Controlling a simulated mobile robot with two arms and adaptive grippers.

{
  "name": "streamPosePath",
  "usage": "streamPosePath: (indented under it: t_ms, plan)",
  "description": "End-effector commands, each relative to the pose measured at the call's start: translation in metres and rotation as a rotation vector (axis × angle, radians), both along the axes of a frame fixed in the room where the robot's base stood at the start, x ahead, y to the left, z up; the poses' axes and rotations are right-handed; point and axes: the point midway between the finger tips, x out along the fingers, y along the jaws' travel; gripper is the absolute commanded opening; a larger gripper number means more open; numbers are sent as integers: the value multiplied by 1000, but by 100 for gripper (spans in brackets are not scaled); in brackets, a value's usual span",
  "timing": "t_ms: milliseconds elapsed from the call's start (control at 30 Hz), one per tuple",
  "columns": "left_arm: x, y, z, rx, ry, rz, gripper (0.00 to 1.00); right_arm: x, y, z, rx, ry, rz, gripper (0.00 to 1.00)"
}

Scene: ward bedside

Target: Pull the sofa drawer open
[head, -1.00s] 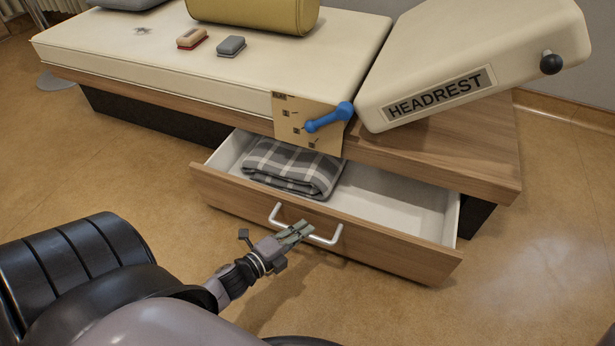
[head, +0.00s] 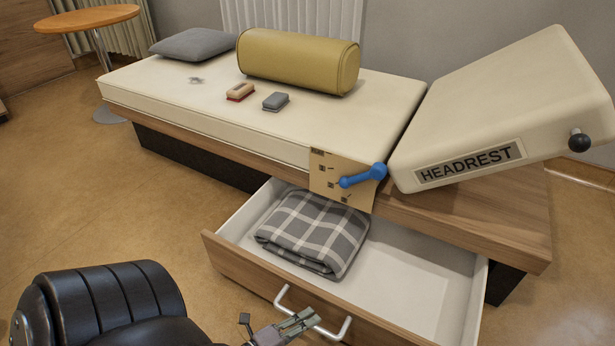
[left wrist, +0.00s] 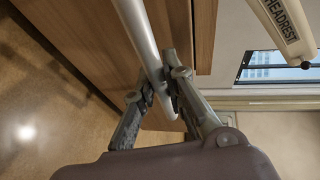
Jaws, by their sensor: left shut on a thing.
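The sofa drawer (head: 245,262) is pulled well out from under the sofa, with its white inside showing. A folded grey plaid blanket (head: 312,232) lies in its left part. The drawer's white bar handle (head: 335,330) is on the wooden front. My left gripper (head: 303,320) is at the handle, near the bottom edge of the head view. In the left wrist view, the fingers of the left gripper (left wrist: 158,92) are closed around the handle bar (left wrist: 138,35). My right gripper is not in view.
The cream sofa (head: 210,110) carries a yellow bolster (head: 298,62), a grey pillow (head: 193,45) and two brushes (head: 240,92) (head: 275,101). A blue lever (head: 363,176) sits on a panel above the drawer. The raised headrest (head: 500,110) is right. Floor at left is clear.

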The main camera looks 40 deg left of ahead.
Motion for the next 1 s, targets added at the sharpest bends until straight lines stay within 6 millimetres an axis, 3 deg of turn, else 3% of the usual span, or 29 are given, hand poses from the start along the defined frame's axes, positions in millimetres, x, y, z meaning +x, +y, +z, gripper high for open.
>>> streamPosePath:
  t_ms: [100, 133, 433, 767, 1000]
  plan:
    - [-1, -1, -1, 3, 2, -2, 0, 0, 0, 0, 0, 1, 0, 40]
    - [-1, -1, -1, 2, 3, -2, 12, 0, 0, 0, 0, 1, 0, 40]
    - [0, 0, -1, 1, 2, -1, 32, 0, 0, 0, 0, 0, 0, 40]
    - [-2, 0, 0, 0, 1, 0, 32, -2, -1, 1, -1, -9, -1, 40]
    - [-36, 6, 5, 2, 5, 0, 32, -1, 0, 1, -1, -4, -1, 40]
